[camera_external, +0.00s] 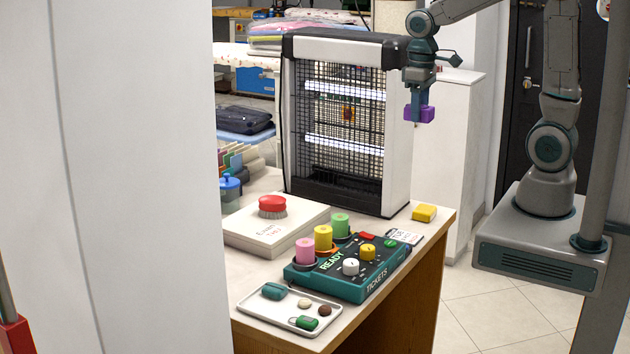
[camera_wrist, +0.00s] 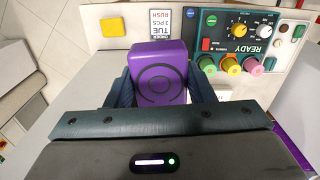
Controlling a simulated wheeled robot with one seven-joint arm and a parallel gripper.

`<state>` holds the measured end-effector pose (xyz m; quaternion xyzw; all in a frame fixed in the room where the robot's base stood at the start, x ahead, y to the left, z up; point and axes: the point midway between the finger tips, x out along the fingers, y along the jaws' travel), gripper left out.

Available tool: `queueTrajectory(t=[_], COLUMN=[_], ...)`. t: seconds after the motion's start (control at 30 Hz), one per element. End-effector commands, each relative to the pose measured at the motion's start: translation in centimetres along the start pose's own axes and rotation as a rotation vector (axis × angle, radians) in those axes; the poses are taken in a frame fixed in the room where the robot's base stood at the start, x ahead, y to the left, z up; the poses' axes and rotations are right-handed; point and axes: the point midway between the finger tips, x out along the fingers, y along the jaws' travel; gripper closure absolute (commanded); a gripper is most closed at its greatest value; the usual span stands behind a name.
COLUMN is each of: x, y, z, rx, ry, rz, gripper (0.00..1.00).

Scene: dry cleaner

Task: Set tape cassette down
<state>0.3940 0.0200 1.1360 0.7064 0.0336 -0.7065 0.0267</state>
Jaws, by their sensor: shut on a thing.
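The tape cassette looks like a purple block (camera_external: 427,113); in the wrist view it is a purple case (camera_wrist: 158,70) with a round ring on its face. My gripper (camera_external: 419,108) is shut on it, with a finger at each side in the wrist view (camera_wrist: 158,92). It is held in the air, well above the counter (camera_external: 440,226), near the right side of the insect-killer lamp. The cassette is apart from the counter.
The lamp (camera_external: 398,150) stands tall at the counter's back. A yellow block (camera_external: 424,212) lies near the right edge.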

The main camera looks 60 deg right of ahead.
Motion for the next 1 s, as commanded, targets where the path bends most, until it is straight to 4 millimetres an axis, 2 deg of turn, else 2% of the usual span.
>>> queueTrajectory(t=[0.03, 0.1, 0.33, 0.5, 0.6, 0.73, 0.87, 1.0], x=[3.1, 5.5, 12.7, 17.5, 19.6, 21.3, 22.3, 24.4], y=[-0.7, -1.3, -2.1, -1.8, -1.6, -1.4, -1.3, -1.2], z=[-0.8, -1.9, -6.1, -9.2, -10.7, -12.0, -12.7, -12.8], rx=[-0.017, -0.022, 0.004, 0.041, 0.059, 0.076, 0.084, 0.087], ry=[-0.004, -0.004, -0.003, -0.002, -0.001, 0.001, 0.0, -0.003], rz=[-0.003, -0.006, -0.009, -0.004, 0.0, 0.006, 0.009, 0.011], gripper=[0.74, 0.74, 0.74, 0.74, 0.74, 0.74, 0.74, 0.74])
